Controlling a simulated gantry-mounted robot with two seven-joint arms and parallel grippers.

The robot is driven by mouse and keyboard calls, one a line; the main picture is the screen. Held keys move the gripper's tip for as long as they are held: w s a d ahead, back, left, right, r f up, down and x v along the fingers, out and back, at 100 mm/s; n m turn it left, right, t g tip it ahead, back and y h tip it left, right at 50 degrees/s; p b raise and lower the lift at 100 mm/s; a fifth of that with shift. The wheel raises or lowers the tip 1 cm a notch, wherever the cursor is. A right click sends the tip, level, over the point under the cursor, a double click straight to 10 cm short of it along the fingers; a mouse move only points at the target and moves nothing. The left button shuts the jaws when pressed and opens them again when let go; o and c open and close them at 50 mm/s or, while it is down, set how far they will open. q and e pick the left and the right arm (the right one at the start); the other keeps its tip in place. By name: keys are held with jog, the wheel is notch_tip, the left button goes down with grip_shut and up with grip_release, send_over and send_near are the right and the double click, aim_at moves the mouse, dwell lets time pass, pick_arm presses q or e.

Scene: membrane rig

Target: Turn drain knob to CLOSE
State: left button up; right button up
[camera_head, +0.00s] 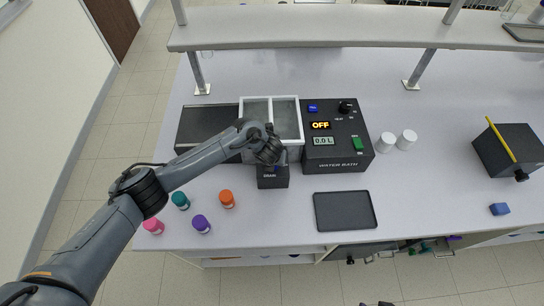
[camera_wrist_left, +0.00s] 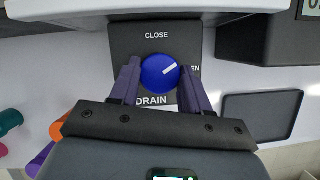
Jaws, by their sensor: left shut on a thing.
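The blue drain knob (camera_wrist_left: 160,72) sits on a black panel (camera_wrist_left: 156,32) marked CLOSE above, DRAIN below and a partly hidden word ending in EN at the right. Its white pointer line points right and slightly up, close to that right-hand word. My left gripper (camera_wrist_left: 158,82) is shut on the knob, one purple-grey finger on each side. In the head view my left gripper (camera_head: 274,160) reaches over the drain box (camera_head: 273,182) and hides most of the knob. My right gripper is not seen.
Behind the drain box is a white-rimmed basin (camera_head: 270,98), with the water bath unit (camera_head: 338,150) to its right, reading OFF and 0.0 L. A black tray (camera_head: 345,211) lies front right. Several coloured-capped vials, including an orange one (camera_head: 227,199), stand front left.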

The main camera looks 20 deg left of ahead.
pick_arm(q)
jog(key=n+p, duration=0.1)
jog(key=n, duration=0.1)
jog(key=n+y+p, duration=0.1)
jog(key=shift+d+r+n+g, duration=0.2)
jog(key=shift+n+g, duration=0.1)
jog(key=shift+n, duration=0.1)
jog(key=n+y+p, duration=0.1)
jog(key=n+p, duration=0.1)
jog(key=shift+w+n+g, duration=0.1)
jog(key=shift+n+g, duration=0.2)
jog(key=shift+d+f+n+g+y, duration=0.15)
jog(key=shift+n+g+y, duration=0.2)
jog(key=shift+n, duration=0.85)
jog(key=shift+w+n+g+y, duration=0.1)
jog(key=shift+n+g+y, duration=0.2)
jog(key=shift+n, duration=0.9)
jog(key=o, duration=1.1)
jog(key=shift+c, duration=0.2)
jog(key=p+v, duration=0.3)
jog(key=v, duration=0.7)
jog(key=shift+r, duration=0.35)
